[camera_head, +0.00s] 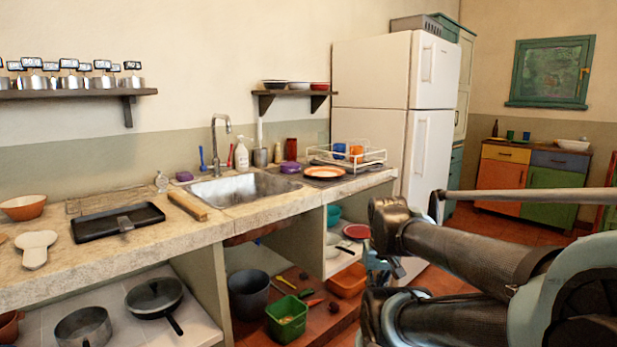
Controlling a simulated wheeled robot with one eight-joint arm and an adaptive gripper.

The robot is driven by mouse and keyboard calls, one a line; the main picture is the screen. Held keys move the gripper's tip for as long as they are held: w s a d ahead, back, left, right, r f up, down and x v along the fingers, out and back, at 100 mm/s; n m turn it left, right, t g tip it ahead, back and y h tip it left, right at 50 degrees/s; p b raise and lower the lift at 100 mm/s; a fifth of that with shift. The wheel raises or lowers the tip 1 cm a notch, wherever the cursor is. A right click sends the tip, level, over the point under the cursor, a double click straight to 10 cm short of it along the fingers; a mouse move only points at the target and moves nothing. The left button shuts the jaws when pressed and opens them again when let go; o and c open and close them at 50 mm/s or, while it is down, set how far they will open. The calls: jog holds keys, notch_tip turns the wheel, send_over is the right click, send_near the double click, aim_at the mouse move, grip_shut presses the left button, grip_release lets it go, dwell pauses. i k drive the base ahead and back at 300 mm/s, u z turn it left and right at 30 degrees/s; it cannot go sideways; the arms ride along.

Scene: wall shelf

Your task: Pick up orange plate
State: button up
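The orange plate (324,172) lies flat on the counter right of the sink, in front of a white wire dish rack. It has a pale rim and its top is uncovered. My arm (470,255) fills the lower right of the head view, in front of and to the right of the counter. I cannot make out my gripper's fingers there. The plate is well apart from the visible arm links.
The dish rack (347,157) holds blue and orange cups. A purple container (290,168) stands left of the plate. The sink (243,187) and its tall faucet (218,145) are farther left. A white fridge (398,105) stands behind. Bins and pans sit below the counter.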

aim_at(325, 174)
jog(key=z, duration=0.25)
jog(key=i, duration=0.9)
jog(key=z, duration=0.6)
